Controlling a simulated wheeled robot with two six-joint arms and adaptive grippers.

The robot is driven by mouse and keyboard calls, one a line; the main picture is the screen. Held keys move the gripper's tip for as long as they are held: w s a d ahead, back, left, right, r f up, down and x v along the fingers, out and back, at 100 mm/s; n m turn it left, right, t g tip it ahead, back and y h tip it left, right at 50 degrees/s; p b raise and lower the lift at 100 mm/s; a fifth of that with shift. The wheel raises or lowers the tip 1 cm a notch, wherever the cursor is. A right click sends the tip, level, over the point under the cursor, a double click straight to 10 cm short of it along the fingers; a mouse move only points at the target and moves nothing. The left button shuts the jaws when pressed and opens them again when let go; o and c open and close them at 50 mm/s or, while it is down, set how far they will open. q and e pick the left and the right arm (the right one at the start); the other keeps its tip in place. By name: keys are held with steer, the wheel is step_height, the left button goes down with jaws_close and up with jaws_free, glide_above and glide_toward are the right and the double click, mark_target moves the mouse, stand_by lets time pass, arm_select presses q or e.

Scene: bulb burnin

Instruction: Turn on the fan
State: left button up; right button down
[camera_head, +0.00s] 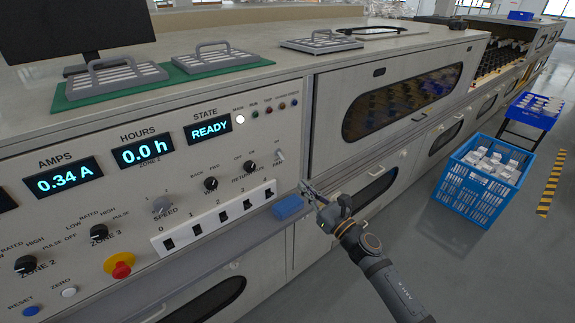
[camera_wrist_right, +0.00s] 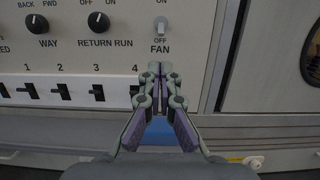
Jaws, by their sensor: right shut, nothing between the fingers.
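The fan switch (camera_head: 279,156) is a small toggle at the right end of the control panel, under the indicator lights. In the right wrist view the fan switch (camera_wrist_right: 160,25) sits above the word FAN, beside an OFF label, its light lever pointing up or out; I cannot tell its setting. My right gripper (camera_head: 308,187) is shut and empty, in front of the panel's right edge, below and to the right of the switch. In the wrist view the closed fingertips (camera_wrist_right: 159,68) lie just below the FAN label, apart from the switch. My left gripper is not in view.
Left of the fan switch are the RETURN RUN knob (camera_wrist_right: 99,22) and WAY knob (camera_wrist_right: 37,24). A row of numbered black switches (camera_wrist_right: 97,93) lies below. A blue block (camera_head: 288,207) rests on the ledge. A red emergency button (camera_head: 120,266) and blue crate (camera_head: 472,186) stand apart.

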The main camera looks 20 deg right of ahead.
steer(key=p, duration=0.4)
glide_toward(277, 159)
steer(key=x, duration=0.4)
steer(key=shift+w+r, duration=0.15)
steer(key=shift+w, duration=0.15)
steer(key=shift+w+a, duration=0.3)
steer(key=shift+w, duration=0.25)
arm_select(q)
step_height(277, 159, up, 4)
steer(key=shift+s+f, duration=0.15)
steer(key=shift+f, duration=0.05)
